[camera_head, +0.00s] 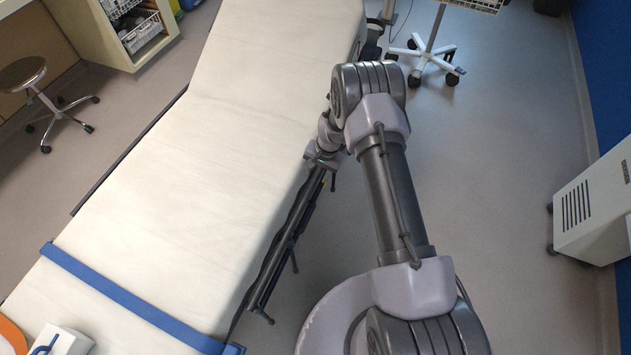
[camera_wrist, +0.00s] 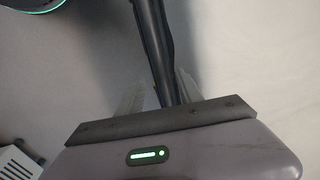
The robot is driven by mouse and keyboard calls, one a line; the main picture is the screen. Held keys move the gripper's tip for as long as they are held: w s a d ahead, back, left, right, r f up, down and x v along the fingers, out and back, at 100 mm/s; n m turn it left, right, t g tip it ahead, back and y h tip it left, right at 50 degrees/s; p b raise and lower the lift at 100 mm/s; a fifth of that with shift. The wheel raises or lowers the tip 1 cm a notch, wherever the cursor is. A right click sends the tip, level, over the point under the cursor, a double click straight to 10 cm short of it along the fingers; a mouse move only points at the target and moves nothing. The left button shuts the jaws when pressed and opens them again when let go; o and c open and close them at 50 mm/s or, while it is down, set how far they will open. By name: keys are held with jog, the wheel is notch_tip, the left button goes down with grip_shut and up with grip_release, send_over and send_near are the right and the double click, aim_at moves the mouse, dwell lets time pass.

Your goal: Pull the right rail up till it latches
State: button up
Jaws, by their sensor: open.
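The right rail (camera_head: 287,235) is a dark bar frame hanging low along the right side of the cream stretcher mattress (camera_head: 215,150). Short posts stick out from it toward the floor. My gripper (camera_head: 322,172) is at the far end of the visible rail, beside the mattress edge. In the wrist view, the rail (camera_wrist: 156,45) runs as a dark bar between the two pale fingers of my open gripper (camera_wrist: 158,88). The fingers stand apart on either side of the bar, and I cannot tell whether either touches it. The latch cannot be made out.
A blue strap (camera_head: 130,300) crosses the mattress. A wheeled stand (camera_head: 425,55) is beyond my arm, and a white wheeled unit (camera_head: 592,215) stands at the right wall. A stool (camera_head: 24,75) is at the left. The floor right of my arm is clear.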

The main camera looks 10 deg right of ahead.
aim_at(315, 180)
jog(key=f, duration=0.3)
jog(key=f+b, duration=0.1)
jog(key=shift+w+a+f, duration=0.2)
jog(key=shift+w+a, duration=0.1)
jog(key=shift+c, duration=0.2)
grip_shut()
dwell(0.9)
